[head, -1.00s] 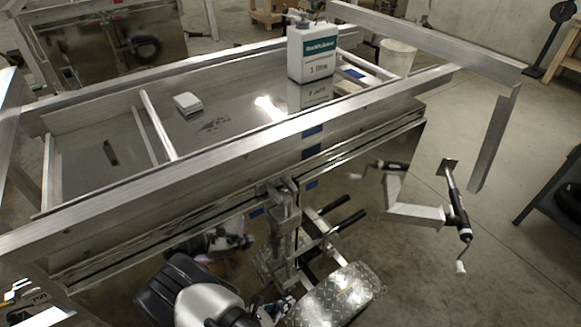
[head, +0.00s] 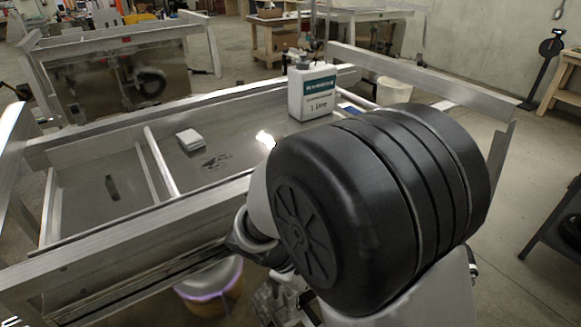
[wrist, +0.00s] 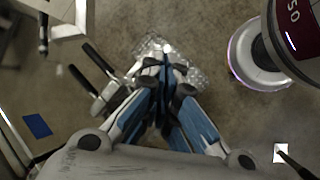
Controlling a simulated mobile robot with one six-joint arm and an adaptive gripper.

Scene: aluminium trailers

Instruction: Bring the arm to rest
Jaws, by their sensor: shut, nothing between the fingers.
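My gripper (wrist: 166,52) shows in the wrist view with its blue-sided fingers together and nothing between them. It hangs over the concrete floor, with a shiny tread-plate piece (wrist: 182,72) behind the fingertips. In the head view my arm's large black joint fills the right middle, close to the camera, and covers part of the aluminium trailer (head: 120,232).
A white jug (head: 311,92) and a folded white cloth (head: 190,140) sit on the trailer bed. A pale bucket (head: 394,88) stands behind it. A dark table (head: 553,235) is at the right edge. Open floor lies between.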

